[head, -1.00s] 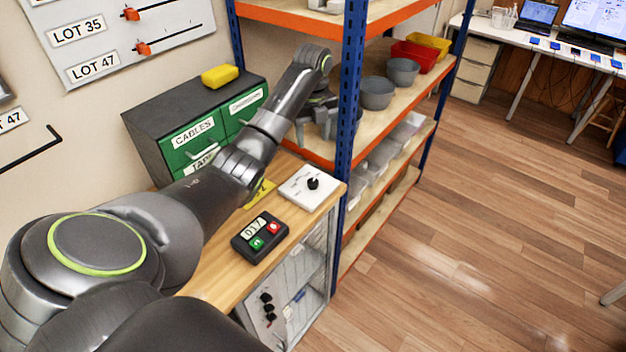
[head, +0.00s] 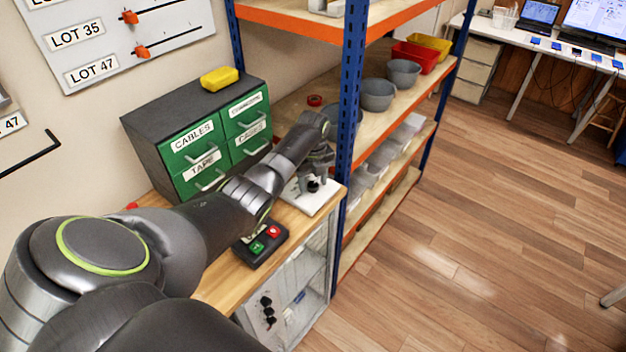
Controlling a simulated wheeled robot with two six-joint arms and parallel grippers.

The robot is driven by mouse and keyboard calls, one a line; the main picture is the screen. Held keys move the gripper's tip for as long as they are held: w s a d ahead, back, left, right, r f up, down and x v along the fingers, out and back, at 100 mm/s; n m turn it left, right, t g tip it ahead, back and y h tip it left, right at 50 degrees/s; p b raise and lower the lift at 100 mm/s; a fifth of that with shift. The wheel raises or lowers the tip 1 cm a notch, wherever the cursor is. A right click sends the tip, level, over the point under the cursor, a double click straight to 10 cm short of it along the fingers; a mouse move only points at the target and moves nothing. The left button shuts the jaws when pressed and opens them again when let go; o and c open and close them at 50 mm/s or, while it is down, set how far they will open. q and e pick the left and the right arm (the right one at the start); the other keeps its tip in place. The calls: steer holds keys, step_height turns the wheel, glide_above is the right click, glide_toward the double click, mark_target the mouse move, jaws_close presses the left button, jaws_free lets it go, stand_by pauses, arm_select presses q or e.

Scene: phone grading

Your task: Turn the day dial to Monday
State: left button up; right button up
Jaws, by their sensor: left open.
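The day dial is a black knob (head: 313,186) on a white square plate (head: 318,203) at the right end of the wooden counter in the head view. My left gripper (head: 311,184) is over the plate with its open fingers pointing down around or just beside the knob. Whether the fingers touch the knob cannot be told. My left forearm and gripper cover the plate's left part, and the day marks are hidden or too small to read. My right gripper is not in view.
A black box with red and green buttons (head: 272,232) sits left of the plate, partly under my forearm. A cabinet with green drawers (head: 200,141) stands behind. A blue shelf post (head: 349,110) rises close to the right of the gripper.

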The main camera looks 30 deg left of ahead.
arm_select(q)
steer(key=shift+c, duration=0.4)
steer(key=c, duration=0.9)
